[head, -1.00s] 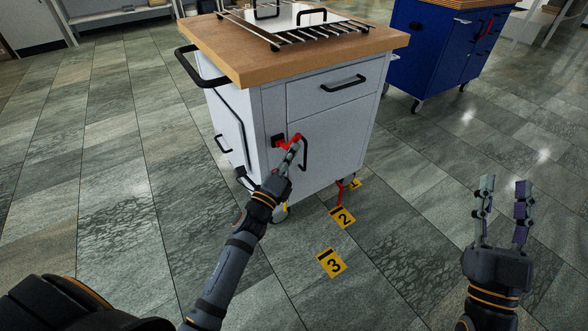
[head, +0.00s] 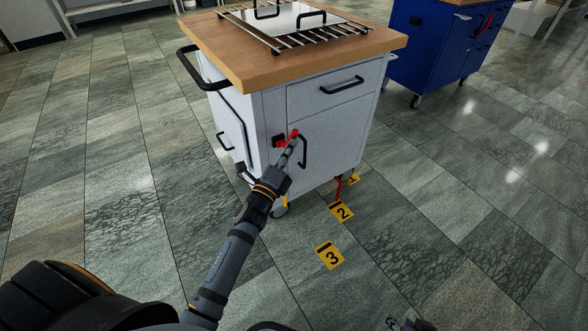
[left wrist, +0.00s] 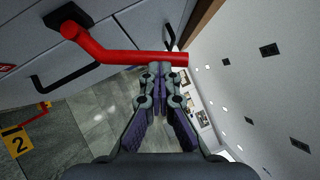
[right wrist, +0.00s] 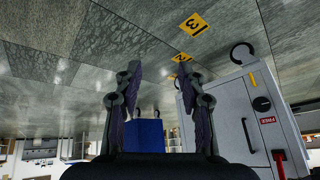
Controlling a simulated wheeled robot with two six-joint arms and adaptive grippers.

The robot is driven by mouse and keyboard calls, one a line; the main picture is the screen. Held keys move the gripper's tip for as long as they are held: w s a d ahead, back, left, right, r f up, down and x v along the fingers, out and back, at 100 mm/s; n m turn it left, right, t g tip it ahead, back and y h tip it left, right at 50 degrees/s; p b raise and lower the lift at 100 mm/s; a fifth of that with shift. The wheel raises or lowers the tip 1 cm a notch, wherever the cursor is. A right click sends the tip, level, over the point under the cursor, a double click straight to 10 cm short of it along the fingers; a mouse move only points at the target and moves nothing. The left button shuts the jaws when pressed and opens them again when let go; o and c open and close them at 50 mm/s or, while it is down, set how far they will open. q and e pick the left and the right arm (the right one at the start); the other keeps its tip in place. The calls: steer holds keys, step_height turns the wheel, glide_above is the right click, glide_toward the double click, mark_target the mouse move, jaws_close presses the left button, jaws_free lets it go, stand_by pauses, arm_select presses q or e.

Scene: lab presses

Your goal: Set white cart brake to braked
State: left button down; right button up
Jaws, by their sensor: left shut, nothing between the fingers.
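The white cart (head: 335,128) stands in the head view with a wooden top. Its red brake lever (head: 294,134) is at the front left edge, beside a vertical black door handle (head: 303,152). My left gripper (head: 291,144) is shut and empty, its tips at the lever. In the left wrist view the bent red lever (left wrist: 120,56) crosses just past the shut fingertips (left wrist: 160,66); whether they touch is unclear. The right wrist view shows the cart (right wrist: 228,110) with a red "FREE" label (right wrist: 268,120). My right gripper (right wrist: 168,80) is open and empty there.
A blue cart (head: 435,45) stands behind to the right. Yellow floor markers numbered 2 (head: 342,212) and 3 (head: 330,256) lie before the white cart. A metal rack (head: 285,35) sits on its top. The floor at right is clear.

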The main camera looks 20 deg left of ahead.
arm_select(q)
steer(key=shift+w+a+r+n+g+p, duration=0.2)
steer(key=shift+r+n+p, duration=0.25)
steer(key=shift+p, duration=0.8)
steer(key=shift+w+a+r+n+g+p, duration=0.15)
steer(key=shift+a+r+n+p, duration=0.25)
steer(key=shift+p, duration=0.8)
arm_select(e)
steer(key=s+d+r+g+h+p, duration=0.1)
steer(key=s+d+r+g+p, duration=0.2)
steer(key=r, duration=0.4)
arm_select(q)
steer(key=shift+w+a+r+n+g+y+p, duration=0.55)
steer(key=shift+w+a+r+n+p, duration=0.4)
steer(key=shift+p, duration=0.9)
arm_select(e)
steer(key=s+d+f+g+h, duration=0.1)
steer(key=d+f, duration=0.2)
steer(key=f, duration=1.1)
steer(key=shift+s+f, duration=0.2)
steer(key=shift+f, duration=0.05)
arm_select(q)
steer(key=shift+s, duration=0.1)
arm_select(e)
steer(key=shift+s+d, duration=0.1)
